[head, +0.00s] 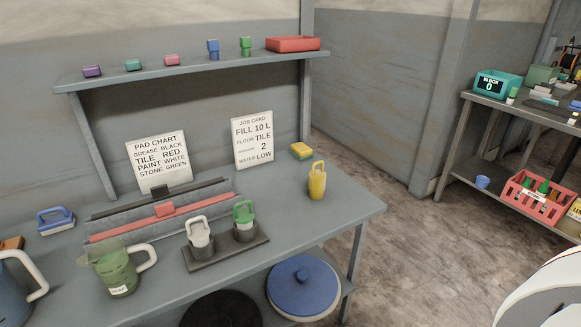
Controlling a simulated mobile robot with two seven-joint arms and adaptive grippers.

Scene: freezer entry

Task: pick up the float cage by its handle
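No thing in view is plainly marked as the float cage. A small yellow piece (317,184) with a loop handle on top stands upright by itself near the right end of the grey table (345,212). A white-handled piece (199,238) and a green-handled piece (244,220) stand in a dark holder (228,253) nearer the table's middle. I cannot tell which of these, if any, is the float cage. Neither of my grippers is in view, and nothing is seen touching these handles.
A green-tinted jug (118,272) stands at front left, beside a blue jug (12,295) cut by the frame. A red bar (160,219) lies behind. A yellow sponge (301,151) sits at the back. A blue round lid (303,288) lies below. The table's right end is mostly clear.

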